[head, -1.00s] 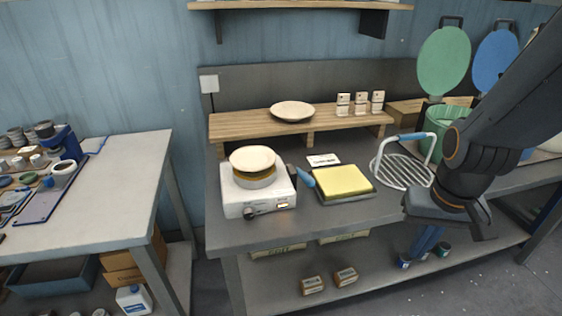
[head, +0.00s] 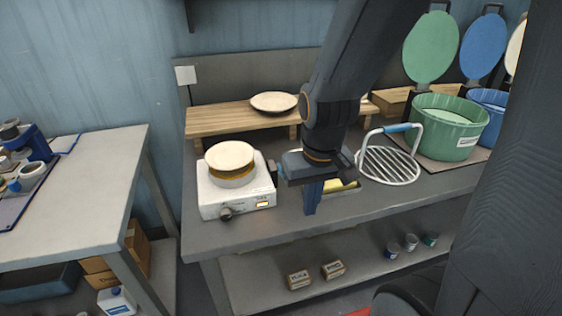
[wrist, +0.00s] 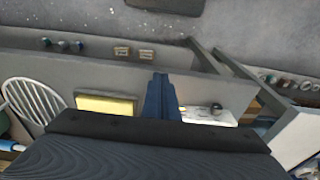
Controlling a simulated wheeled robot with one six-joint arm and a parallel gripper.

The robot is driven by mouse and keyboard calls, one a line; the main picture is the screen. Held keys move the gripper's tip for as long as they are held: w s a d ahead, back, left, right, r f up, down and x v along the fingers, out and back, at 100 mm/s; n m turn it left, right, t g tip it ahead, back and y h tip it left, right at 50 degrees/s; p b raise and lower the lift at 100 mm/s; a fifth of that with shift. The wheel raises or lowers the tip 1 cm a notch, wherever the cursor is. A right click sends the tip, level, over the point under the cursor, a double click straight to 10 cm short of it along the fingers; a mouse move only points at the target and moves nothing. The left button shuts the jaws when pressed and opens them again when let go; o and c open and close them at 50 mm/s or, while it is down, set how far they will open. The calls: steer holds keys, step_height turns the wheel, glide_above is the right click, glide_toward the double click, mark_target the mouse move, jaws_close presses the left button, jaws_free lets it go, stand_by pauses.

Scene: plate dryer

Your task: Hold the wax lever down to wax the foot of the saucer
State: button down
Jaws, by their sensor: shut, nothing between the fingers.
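A cream saucer (head: 229,155) sits on the round yellowish wax pan (head: 232,179) of a white hotplate unit (head: 215,204). The unit's front also shows in the wrist view (wrist: 205,117). The blue-tipped wax lever (head: 281,171) at the unit's right side is mostly hidden behind my gripper. My gripper (head: 311,208) is shut and empty, its blue fingers pointing down just right of the unit, in front of the yellow pad. In the wrist view my gripper (wrist: 160,80) shows its fingers together, between the pad and the unit. I cannot tell whether it touches the lever.
The yellow pad (wrist: 105,106) lies right of the unit. A white wire rack with a blue handle (head: 390,168) and a green bucket (head: 440,135) stand further right. A wooden shelf (head: 230,116) with a plate (head: 273,102) is behind. The bench front (head: 250,232) is clear.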

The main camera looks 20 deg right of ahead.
steer(key=w+a+r+b, duration=0.1)
steer(key=w+a+r, duration=0.1)
steer(key=w+r, duration=1.1)
steer(key=w, duration=0.3)
steer(key=shift+h, duration=0.4)
steer(key=f, duration=0.3)
steer(key=w+f+p, duration=0.1)
steer(key=f, duration=0.5)
steer(key=shift+w+d+p, duration=0.2)
steer(key=shift+d+p, duration=0.15)
steer(key=shift+d, duration=0.05)
steer(key=shift+s+d+f+p, duration=0.15)
steer(key=shift+s+f+p, duration=0.1)
steer(key=shift+f, duration=0.5)
steer(key=shift+s+d+f+p, duration=0.1)
steer(key=shift+f+p, duration=0.1)
steer(key=shift+f, duration=0.55)
steer(key=shift+s+d+f+p, duration=0.15)
steer(key=shift+s+f+p, duration=0.1)
steer(key=shift+f, duration=0.5)
steer(key=shift+w+d, duration=0.1)
